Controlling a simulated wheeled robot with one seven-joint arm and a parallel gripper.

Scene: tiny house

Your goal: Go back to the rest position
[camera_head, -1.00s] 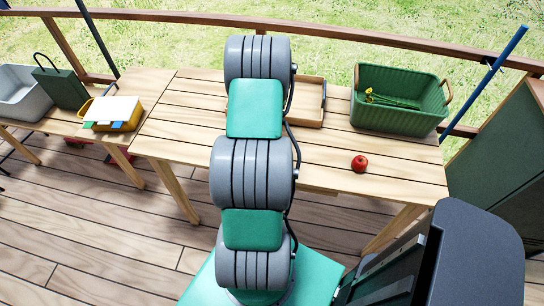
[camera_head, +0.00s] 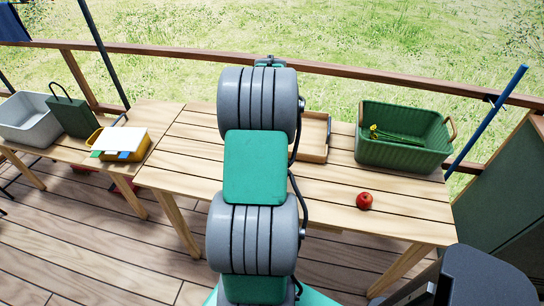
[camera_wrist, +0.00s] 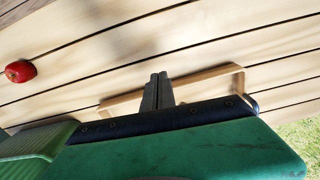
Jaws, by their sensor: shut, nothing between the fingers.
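My gripper (camera_wrist: 158,90) shows in the wrist view with its two fingers together and nothing between them. It is over the wooden table (camera_head: 190,165), in front of the light wooden tray, whose rim (camera_wrist: 205,76) shows behind the fingers. In the head view my raised arm stands across the middle of the picture and hides the gripper's fingers. It also covers the left part of the wooden tray (camera_head: 327,140).
A red apple (camera_head: 364,201) lies on the table's right part; it also shows in the wrist view (camera_wrist: 20,71). A green basket (camera_head: 400,153) with yellow flowers stands behind it. A yellow box (camera_head: 136,153), green bag (camera_head: 72,117) and grey bin (camera_head: 30,135) are left. A railing (camera_head: 400,82) runs behind.

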